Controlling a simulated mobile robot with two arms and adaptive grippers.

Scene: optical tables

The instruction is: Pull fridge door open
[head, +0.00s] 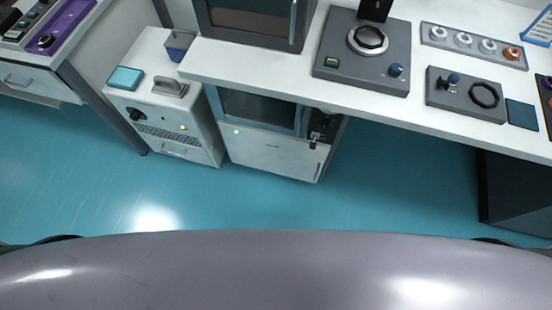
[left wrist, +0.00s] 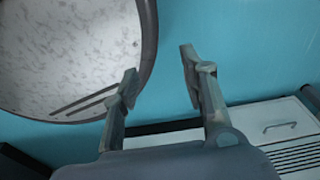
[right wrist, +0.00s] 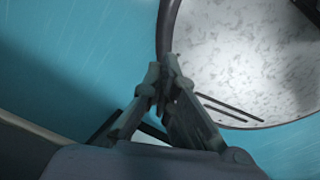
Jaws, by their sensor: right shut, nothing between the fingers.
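A white-fronted appliance (head: 275,153) with a dark window in its upper part stands under the table; it looks like the fridge, and its front looks closed. A slim dark handle (head: 317,170) is at its right edge. A dark box-like unit (head: 250,22) with a window and a vertical handle (head: 293,20) sits on the tabletop above. My left gripper (left wrist: 158,62) is open and empty in the left wrist view, above the blue floor. My right gripper (right wrist: 162,66) is shut and empty in the right wrist view. Neither gripper shows in the head view.
A white cabinet (head: 170,110) stands left of the appliance. Control panels (head: 364,50) lie on the white tabletop (head: 400,105). A dark box (head: 513,190) stands under the table at right. The blue floor (head: 390,190) in front is clear.

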